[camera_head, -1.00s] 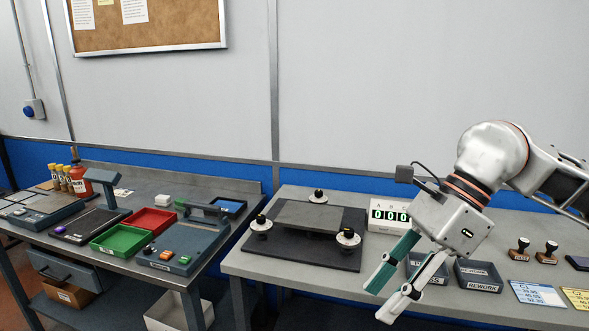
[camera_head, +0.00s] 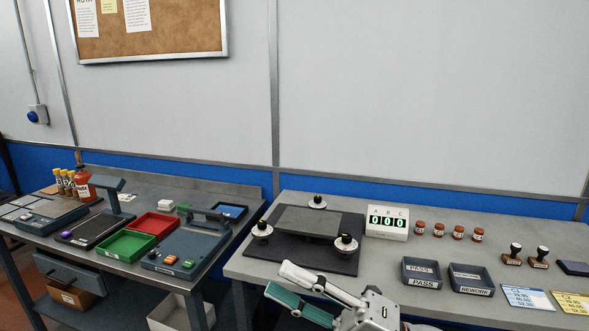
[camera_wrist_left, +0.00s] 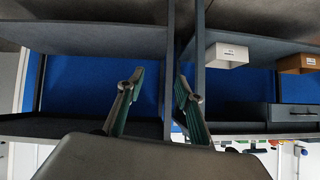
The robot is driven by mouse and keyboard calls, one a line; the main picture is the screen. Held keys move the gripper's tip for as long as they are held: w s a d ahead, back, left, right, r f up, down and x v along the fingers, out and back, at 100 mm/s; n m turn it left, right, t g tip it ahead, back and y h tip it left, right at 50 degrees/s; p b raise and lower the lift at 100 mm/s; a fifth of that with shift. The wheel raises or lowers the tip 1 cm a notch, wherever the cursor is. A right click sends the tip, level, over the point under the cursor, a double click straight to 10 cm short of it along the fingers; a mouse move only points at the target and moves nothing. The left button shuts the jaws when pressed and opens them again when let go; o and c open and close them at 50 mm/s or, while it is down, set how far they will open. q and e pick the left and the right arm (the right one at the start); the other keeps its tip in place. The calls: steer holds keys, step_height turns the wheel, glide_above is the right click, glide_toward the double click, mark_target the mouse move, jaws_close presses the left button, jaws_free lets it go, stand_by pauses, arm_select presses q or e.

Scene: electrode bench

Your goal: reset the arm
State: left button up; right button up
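My right gripper (camera_head: 277,280) is low at the front edge of the right bench in the head view. Its white and green fingers stand apart with nothing between them, pointing left. Part of its arm is cut off by the bottom edge. My left arm does not show in the head view. In the left wrist view my left gripper (camera_wrist_left: 160,80) is open and empty, with a gap between its two green-grey fingers. Behind it are the blue wall panel and the shelves and legs of a bench.
The right bench (camera_head: 450,235) carries a black plate fixture (camera_head: 285,260), a counter reading 000 (camera_head: 387,222), PASS (camera_head: 422,272) and REWORK (camera_head: 470,280) trays, small jars and stamps. The left bench holds green (camera_head: 125,244) and red (camera_head: 155,225) trays. Space above both benches is clear.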

steer(key=w+d+f+m+t+h, duration=0.1)
steer(key=d+f+m+t+h, duration=0.35)
steer(key=f+m, duration=0.35)
steer(key=w+d+f+m+t+h+p, duration=0.1)
steer(key=d+f+m+t+h, duration=0.3)
steer(key=f+m, duration=0.4)
steer(key=d+f+m+t+h, duration=0.35)
steer(key=f+m+h, duration=0.25)
steer(key=f+m, duration=0.2)
steer(key=s+d+f+m+g+h, duration=0.2)
steer(key=s+d+f+m+g, duration=0.1)
steer(key=s+f, duration=0.5)
steer(key=s+d+f+m+g+h+p, duration=0.1)
steer(key=s+d+f+m+g+h, duration=0.2)
steer(key=f, duration=0.9)
steer(key=s+d+m, duration=0.1)
steer(key=s+d, duration=0.2)
steer(key=s, duration=0.2)
steer(key=shift+w+h, duration=0.1)
steer(key=shift+h, duration=0.15)
steer(key=shift+c, duration=0.4)
